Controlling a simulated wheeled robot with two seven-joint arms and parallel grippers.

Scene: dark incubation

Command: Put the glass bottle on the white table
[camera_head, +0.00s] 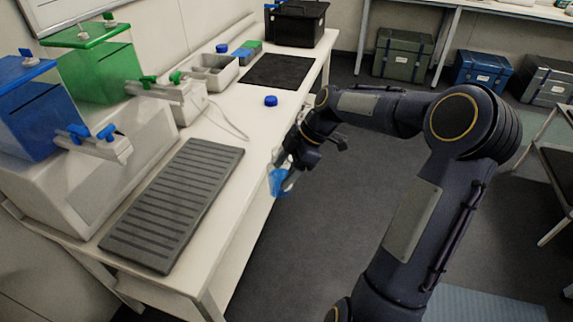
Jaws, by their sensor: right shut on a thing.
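The glass bottle (277,183) is small and clear, with blue liquid in its lower part. My right gripper (289,172) is shut on it. In the head view the bottle shows at the right edge of the white table (226,196), overlapping that edge and the dark floor. I cannot tell its height relative to the tabletop. My gripper partly hides it. My left gripper is not in view.
A ribbed dark mat (178,200) covers the table's near part. A blue cap (271,101) lies on bare tabletop. A black mat (277,70), grey bin (210,74) and black crate (298,23) are farther back. Blue (32,110) and green (98,65) tanks stand left.

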